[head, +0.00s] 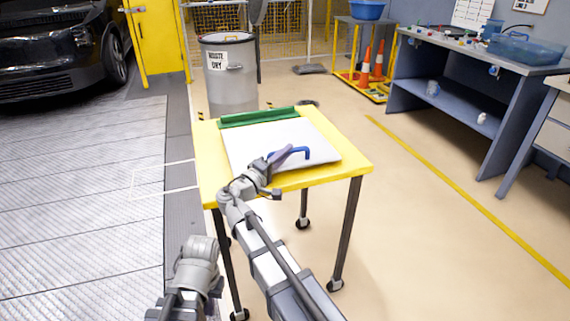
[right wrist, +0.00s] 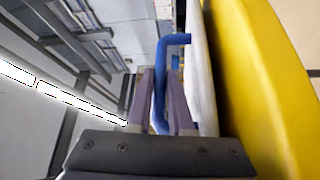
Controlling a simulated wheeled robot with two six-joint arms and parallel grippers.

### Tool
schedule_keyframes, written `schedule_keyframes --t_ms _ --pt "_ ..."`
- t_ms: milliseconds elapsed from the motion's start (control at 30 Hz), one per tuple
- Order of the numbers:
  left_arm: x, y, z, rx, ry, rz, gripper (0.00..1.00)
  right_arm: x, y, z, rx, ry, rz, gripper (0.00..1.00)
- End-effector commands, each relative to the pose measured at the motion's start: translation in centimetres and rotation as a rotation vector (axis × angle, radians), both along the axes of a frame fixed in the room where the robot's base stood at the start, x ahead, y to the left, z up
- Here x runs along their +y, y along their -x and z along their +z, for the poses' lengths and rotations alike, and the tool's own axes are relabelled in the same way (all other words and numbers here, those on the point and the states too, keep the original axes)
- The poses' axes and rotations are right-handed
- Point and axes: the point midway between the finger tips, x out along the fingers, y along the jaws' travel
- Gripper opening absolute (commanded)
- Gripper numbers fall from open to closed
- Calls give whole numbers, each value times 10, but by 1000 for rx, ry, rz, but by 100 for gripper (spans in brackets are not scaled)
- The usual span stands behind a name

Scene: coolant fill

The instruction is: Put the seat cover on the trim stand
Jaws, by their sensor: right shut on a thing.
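A flat white panel (head: 262,137) with a blue handle (head: 304,151) lies on a yellow-topped wheeled stand (head: 350,172). It looks like the seat cover on the trim stand. A green strip (head: 258,117) runs along the stand's back edge, by the panel's far side. My right gripper (head: 284,156) is at the panel's near edge, shut on the blue handle. In the right wrist view the handle (right wrist: 161,50) passes between the two purple fingers, beside the white panel (right wrist: 200,85) and yellow top (right wrist: 250,90). My left gripper (head: 216,288) is low at the left, its fingers mostly hidden.
A grey waste bin (head: 230,85) stands behind the stand. A workbench (head: 470,75) with a blue tub is at the right, and orange cones (head: 378,60) stand further back. A dark car (head: 55,45) is at the upper left. The floor right of the stand is clear.

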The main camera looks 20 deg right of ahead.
Motion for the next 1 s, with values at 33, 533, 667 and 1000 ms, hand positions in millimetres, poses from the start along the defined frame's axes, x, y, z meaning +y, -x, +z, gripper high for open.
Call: schedule_keyframes --t_ms 33,533,667,1000 --pt "0 0 -12 0 -1 0 0 0 0 -12 -2 1 0 0" --pt "0 0 -13 -1 -3 -1 0 0 0 -13 0 0 0 34" --pt "0 0 -13 -1 -3 -1 0 0 0 -13 0 0 0 48" --pt "0 0 -13 -1 -3 -1 0 0 1 -13 0 0 0 49"
